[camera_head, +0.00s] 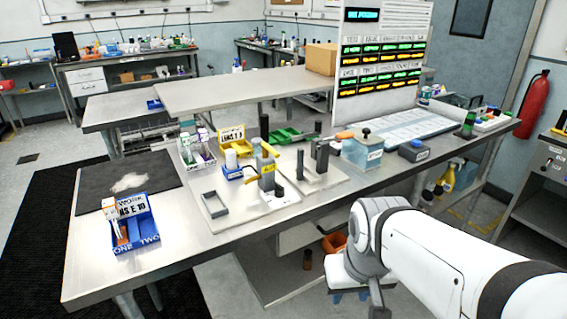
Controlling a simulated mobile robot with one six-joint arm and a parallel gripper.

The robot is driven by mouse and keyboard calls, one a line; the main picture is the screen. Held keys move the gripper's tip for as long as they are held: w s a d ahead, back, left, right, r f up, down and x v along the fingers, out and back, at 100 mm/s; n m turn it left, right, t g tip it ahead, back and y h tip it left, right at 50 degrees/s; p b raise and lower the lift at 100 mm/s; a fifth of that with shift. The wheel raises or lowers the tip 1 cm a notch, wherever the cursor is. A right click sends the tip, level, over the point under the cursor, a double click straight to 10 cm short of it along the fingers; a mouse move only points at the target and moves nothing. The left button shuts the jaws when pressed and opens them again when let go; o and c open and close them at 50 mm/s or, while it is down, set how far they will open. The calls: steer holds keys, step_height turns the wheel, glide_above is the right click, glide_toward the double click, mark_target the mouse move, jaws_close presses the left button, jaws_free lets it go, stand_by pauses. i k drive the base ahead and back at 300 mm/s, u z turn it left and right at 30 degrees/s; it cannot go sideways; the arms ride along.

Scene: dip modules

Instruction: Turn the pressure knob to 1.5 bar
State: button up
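I cannot make out a knob with a readable pressure scale. On the bench, a pale board (333,182) carries dark upright parts (320,155). A second pale board (230,222) beside it carries a grey post with a yellow label (267,172) and a grey open frame (213,203). Small dark round parts on these fixtures are too small to identify. A grey unit with small dark controls (552,163) stands at the right edge. My white arm reaches in from the lower right, off the bench's front edge. My gripper's fingertips are not visible.
A blue bin (133,240) stands at the bench's left. A clear blue container (362,152) and a dark box (413,151) stand right of the boards. A tall display panel (380,50) rises behind. The bench front (200,255) is largely clear.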

mark_target(279, 190)
steer(key=z, duration=0.95)
steer(key=k, duration=1.05)
steer(key=u, duration=1.1)
steer(key=i, duration=1.5)
